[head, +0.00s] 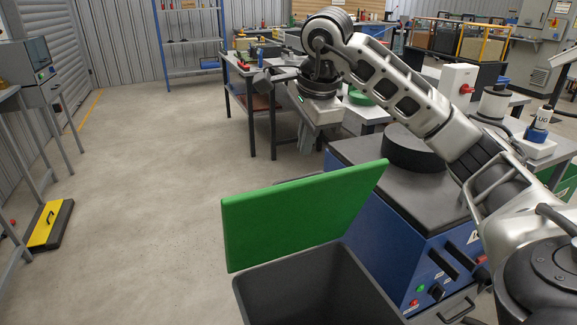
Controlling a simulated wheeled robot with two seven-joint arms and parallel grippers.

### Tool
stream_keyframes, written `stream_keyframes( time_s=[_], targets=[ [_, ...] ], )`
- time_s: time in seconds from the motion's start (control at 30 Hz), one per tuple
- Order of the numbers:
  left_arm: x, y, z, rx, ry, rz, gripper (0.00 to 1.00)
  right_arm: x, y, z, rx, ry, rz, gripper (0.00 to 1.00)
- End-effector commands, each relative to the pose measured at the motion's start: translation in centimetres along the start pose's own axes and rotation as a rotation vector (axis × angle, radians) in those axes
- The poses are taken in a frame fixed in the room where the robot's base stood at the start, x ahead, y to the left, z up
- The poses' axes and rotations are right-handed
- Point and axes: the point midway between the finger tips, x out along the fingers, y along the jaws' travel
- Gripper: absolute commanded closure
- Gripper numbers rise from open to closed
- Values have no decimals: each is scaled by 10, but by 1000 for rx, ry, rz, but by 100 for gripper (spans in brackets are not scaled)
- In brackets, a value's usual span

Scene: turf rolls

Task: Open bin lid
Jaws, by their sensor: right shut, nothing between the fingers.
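A dark grey bin (318,292) stands at the bottom centre, and I look into its open top. Its green lid (300,212) is raised and tilted up along the bin's far side, clear of the opening. My right arm reaches in from the right. My right gripper (306,150) points down above and beyond the lid's top edge, apart from it in the picture. It is shut and empty. My left gripper is out of view.
A blue machine (405,245) with a dark top and a round black piece (413,150) stands right of the bin. Workbenches (262,85) are behind. A yellow-and-black step (48,225) lies at left. The floor (150,170) left of the bin is clear.

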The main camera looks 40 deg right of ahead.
Motion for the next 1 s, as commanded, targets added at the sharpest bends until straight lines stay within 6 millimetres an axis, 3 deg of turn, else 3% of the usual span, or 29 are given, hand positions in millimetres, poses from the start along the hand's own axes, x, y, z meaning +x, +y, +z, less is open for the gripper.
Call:
stream_keyframes(
  time_s=[0.5,0.7,1.0],
  targets=[
    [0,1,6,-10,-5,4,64,82,1,-1,0,2,3,100],
    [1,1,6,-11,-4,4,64,95,0,-1,1,2,1,100],
    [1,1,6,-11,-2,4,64,96,0,0,1,1,0,100]
  ],
)
